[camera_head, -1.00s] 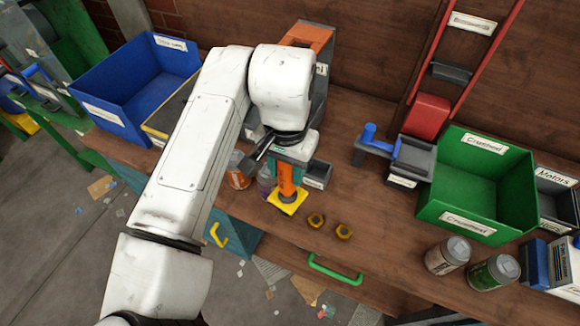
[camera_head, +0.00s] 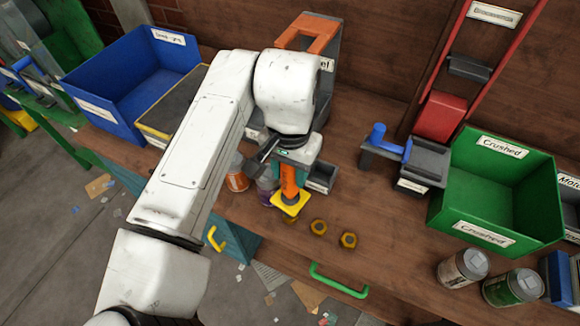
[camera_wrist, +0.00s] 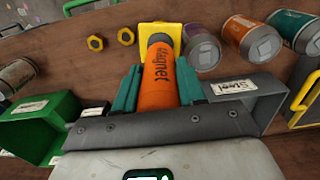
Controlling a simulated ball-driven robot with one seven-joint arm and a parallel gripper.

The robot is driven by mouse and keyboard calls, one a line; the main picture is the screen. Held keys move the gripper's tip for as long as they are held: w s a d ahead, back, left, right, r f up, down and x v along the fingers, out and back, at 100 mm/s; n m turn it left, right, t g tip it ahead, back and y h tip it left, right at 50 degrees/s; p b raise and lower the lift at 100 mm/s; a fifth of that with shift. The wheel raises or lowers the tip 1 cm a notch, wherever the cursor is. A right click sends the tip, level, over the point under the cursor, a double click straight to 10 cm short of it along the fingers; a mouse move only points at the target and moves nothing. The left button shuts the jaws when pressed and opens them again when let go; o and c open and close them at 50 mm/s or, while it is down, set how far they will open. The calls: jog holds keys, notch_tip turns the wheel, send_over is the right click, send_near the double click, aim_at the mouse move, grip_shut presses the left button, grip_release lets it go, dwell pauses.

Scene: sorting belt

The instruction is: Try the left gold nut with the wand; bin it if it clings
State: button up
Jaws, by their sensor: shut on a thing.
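My gripper (camera_head: 290,163) is shut on the orange wand (camera_wrist: 160,78), which is lettered "Magnet". The wand points down, and its yellow square end plate (camera_head: 291,203) is low over the bench. A small gold piece (camera_head: 291,218) shows just under the plate's front edge. It looks like a nut mostly hidden by the plate; I cannot tell whether it clings to it. Two more gold nuts, a left one (camera_head: 319,227) and a right one (camera_head: 349,240), lie on the bench right of the wand. Both also show in the wrist view (camera_wrist: 125,36) (camera_wrist: 95,42).
A small grey bin (camera_head: 322,177), labelled "Steel" in the wrist view, stands right behind the wand. Cans (camera_head: 237,180) stand left of it. A blue bin (camera_head: 112,110) is at left, a green "Crushed" bin (camera_head: 483,236) at right, with two cans (camera_head: 463,268) in front.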

jog(key=shift+f, duration=0.45)
jog(key=shift+f+b, duration=0.35)
jog(key=shift+f, duration=0.2)
dwell(0.9)
jog(key=shift+r, duration=0.15)
jog(key=shift+r+p, duration=3.3)
jog(key=shift+r, duration=0.1)
